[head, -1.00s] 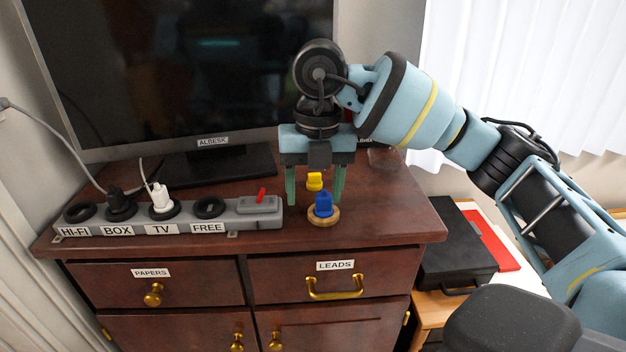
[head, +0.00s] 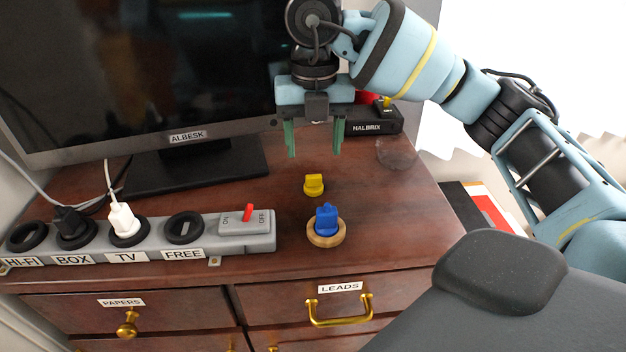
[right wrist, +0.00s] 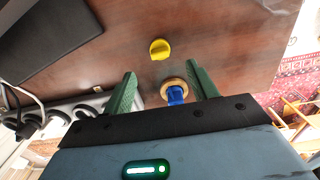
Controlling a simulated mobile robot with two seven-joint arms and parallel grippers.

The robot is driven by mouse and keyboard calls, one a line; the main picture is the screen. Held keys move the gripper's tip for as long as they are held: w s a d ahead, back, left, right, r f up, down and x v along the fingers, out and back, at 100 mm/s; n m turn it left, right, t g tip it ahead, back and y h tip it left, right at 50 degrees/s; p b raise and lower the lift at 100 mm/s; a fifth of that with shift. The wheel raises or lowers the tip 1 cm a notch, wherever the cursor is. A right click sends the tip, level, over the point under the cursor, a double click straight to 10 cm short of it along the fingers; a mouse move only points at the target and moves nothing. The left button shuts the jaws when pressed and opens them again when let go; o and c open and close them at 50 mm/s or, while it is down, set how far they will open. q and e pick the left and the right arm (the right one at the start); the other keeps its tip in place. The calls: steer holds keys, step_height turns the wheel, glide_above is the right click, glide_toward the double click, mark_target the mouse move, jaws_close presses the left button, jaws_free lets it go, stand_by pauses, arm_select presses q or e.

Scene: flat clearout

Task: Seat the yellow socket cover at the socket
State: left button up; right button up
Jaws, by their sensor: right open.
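The yellow socket cover (head: 314,185) sits on the brown cabinet top, behind a blue plug-like piece (head: 326,218) on a round wooden ring (head: 326,239). It also shows in the right wrist view (right wrist: 160,49). My right gripper (head: 313,152) is open and empty, its green fingers above and behind the yellow cover in the head view, apart from it. In the right wrist view the fingers (right wrist: 164,78) show with the cover beyond their tips. The socket labelled FREE (head: 184,229) on the grey power strip (head: 230,236) has nothing plugged in. My left gripper is not in view.
A black plug (head: 71,221) and a white plug (head: 122,218) sit in the BOX and TV sockets. The strip has a red switch (head: 248,212). A monitor (head: 140,80) stands behind, with a black HALBRIX box (head: 375,122) to its right.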

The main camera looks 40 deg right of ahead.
mark_target(314, 175)
steer(key=shift+w+d+f, duration=0.1)
steer(key=shift+f, duration=3.8)
steer(key=c, duration=1.1)
